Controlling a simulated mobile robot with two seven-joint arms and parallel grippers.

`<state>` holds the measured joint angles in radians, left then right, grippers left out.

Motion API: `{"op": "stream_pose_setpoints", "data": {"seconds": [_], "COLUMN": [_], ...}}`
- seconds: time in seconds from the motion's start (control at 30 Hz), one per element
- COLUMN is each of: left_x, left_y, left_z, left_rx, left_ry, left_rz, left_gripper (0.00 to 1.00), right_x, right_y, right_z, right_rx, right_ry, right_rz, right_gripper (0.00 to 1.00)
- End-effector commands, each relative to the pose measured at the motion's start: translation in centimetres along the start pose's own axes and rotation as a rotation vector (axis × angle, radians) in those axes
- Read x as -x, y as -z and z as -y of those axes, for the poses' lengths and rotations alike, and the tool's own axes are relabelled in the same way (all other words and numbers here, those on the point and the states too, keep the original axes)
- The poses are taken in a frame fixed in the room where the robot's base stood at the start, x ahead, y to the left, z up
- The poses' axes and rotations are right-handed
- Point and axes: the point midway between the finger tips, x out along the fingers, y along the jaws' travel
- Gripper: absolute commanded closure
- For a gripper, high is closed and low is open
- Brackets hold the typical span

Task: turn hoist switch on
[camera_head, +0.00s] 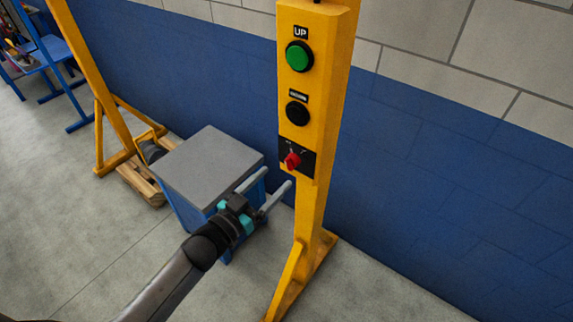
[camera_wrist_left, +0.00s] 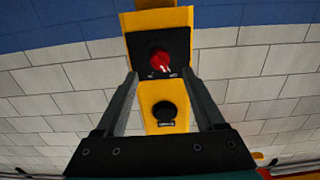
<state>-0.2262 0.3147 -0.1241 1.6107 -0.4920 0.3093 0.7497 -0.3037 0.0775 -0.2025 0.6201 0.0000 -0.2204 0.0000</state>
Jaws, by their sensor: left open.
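The hoist switch is a red rotary knob (camera_head: 292,160) on a black plate, low on the yellow control post (camera_head: 312,195). It also shows in the left wrist view (camera_wrist_left: 159,61), beyond the fingertips and between their lines. Above it in the head view are a black button (camera_head: 298,113) and a green UP button (camera_head: 299,56). My left gripper (camera_head: 278,184) is open and empty, just below and left of the red knob, apart from it. Its two fingers also show in the left wrist view (camera_wrist_left: 160,88). My right gripper is not in view.
A blue cabinet with a grey top (camera_head: 210,165) stands behind and left of my left gripper. A yellow frame leg (camera_head: 98,75) and a wooden pallet (camera_head: 140,182) are farther left. The blue and white wall is behind the post. The floor at the right is clear.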

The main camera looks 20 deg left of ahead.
Motion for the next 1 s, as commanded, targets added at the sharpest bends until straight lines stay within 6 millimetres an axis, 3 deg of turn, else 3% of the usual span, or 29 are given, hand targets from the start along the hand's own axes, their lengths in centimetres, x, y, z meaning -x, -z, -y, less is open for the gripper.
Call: {"op": "stream_pose_setpoints", "data": {"seconds": [0.2,0.4,0.83,1.0], "left_x": [-3.5,-5.5,-6.1,-6.1], "left_y": [0.1,0.0,0.0,0.0], "left_z": [0.0,0.0,0.0,0.0], "left_rx": [0.000,0.001,0.001,0.001], "left_ry": [0.000,0.000,0.000,0.000], "left_rz": [-0.002,-0.001,0.000,0.000], "left_gripper": [0.29,0.29,0.29,0.48], "right_x": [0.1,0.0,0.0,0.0], "right_y": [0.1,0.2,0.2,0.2], "right_z": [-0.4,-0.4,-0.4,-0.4], "right_rx": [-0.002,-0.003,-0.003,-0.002], "right_ry": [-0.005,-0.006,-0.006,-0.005], "right_rz": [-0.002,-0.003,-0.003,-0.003], "right_gripper": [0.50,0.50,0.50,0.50]}}
